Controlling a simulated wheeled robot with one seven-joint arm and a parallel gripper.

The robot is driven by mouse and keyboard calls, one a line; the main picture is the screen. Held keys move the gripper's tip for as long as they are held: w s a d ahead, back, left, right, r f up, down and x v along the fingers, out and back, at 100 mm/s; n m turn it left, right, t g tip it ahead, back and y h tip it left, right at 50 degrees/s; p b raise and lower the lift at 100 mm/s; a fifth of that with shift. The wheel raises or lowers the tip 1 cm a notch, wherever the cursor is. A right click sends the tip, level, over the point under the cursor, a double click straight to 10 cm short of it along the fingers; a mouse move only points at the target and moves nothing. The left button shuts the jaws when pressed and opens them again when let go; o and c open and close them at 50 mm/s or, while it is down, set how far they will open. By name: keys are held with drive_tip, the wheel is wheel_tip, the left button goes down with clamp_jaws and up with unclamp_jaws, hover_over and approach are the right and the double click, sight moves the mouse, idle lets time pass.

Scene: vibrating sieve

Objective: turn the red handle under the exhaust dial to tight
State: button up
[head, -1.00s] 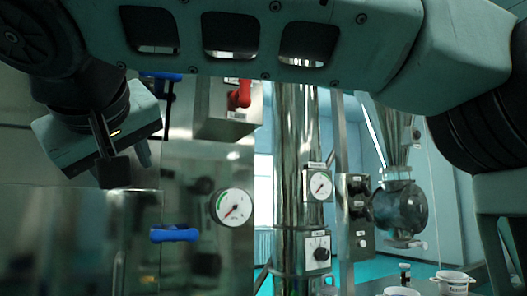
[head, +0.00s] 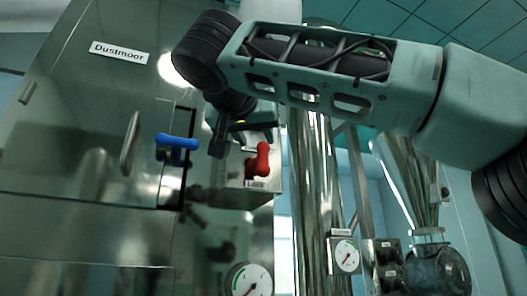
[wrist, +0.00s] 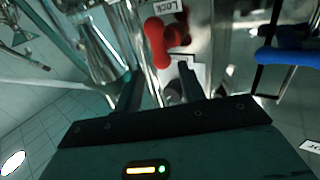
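A red handle (head: 263,160) sits on a metal box on the front of the steel cabinet. In the wrist view the red handle (wrist: 157,42) lies just beyond the fingertips, beside an upside-down label that seems to read "Lock". My gripper (head: 219,148) is to the left of the handle in the head view. In the wrist view my gripper (wrist: 158,80) has its two fingers apart, with nothing held between them. A round dial (head: 248,281) is below the red handle, cut by the lower edge. I cannot read which dial is the exhaust one.
A blue handle (head: 177,142) is left of my gripper, near a vertical door grip (head: 130,143). A steel column carries a smaller dial (head: 346,255), with a switch box (head: 383,258) at its right. The "Dustmoor" cabinet (head: 60,110) fills the left side.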

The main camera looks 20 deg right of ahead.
sight(262, 151)
drive_tip(key=p+x, duration=0.1)
drive_tip(key=x, duration=0.7)
drive_tip(key=shift+w+d+p, duration=0.1)
drive_tip(key=shift+w+p, duration=0.1)
drive_tip(key=shift+p, duration=0.2)
clamp_jaws()
